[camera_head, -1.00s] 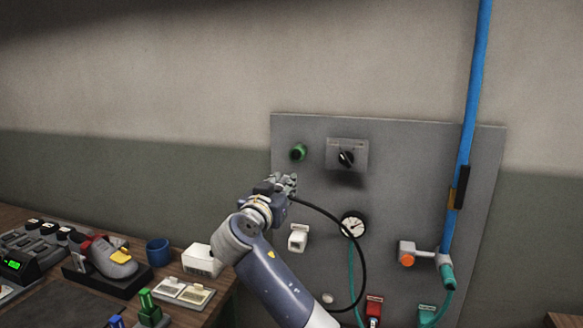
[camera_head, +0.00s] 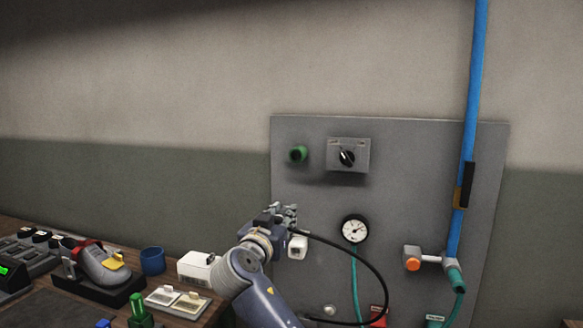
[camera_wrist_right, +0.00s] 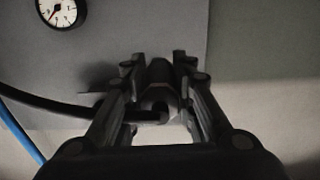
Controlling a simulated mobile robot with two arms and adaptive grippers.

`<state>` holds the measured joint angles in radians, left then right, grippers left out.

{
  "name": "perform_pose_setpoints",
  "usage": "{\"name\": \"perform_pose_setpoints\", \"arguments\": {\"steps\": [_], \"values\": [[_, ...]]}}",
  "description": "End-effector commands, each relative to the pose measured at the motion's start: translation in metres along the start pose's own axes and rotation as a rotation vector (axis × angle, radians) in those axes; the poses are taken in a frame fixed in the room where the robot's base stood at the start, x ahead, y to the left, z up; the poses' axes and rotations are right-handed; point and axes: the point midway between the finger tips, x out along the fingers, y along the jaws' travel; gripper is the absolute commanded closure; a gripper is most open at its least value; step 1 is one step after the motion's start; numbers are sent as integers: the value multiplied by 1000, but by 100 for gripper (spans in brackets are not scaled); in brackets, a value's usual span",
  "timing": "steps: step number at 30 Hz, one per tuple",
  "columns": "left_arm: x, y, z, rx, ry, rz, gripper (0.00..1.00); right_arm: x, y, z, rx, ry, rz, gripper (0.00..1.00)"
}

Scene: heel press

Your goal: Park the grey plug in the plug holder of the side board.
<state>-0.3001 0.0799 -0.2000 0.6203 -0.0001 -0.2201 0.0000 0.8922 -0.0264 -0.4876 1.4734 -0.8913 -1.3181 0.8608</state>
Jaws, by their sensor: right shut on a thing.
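My right gripper (camera_head: 290,215) is in front of the grey side board (camera_head: 400,160), just above the white holder (camera_head: 298,247), and partly overlaps it in the head view. It is shut on the plug, which the fingers mostly hide; a dark grey body (camera_wrist_right: 158,95) shows between them in the wrist view. A black cable (camera_head: 365,262) runs from the gripper and loops down to the right. The arm hides the holder's left side. I cannot tell whether the plug touches the holder. My left gripper is not in view.
A green socket (camera_head: 298,154) and a black rotary switch (camera_head: 347,157) are higher on the board. A gauge (camera_head: 355,229), an orange-ended valve (camera_head: 413,264) and a blue hose (camera_head: 470,130) are to the right. A bench with a shoe (camera_head: 103,262) and white box (camera_head: 196,266) is at left.

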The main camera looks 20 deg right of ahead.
Motion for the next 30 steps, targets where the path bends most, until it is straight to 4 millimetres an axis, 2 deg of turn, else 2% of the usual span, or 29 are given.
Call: {"name": "perform_pose_setpoints", "arguments": {"steps": [1, 20, 30], "values": [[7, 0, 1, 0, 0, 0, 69, 0, 0, 8, 0, 0, 0, 100], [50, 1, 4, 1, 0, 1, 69, 0, 0, 59, 0, -1, -1, 100], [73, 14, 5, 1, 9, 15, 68, 0, 0, 86, 0, 1, 0, 100]]}}
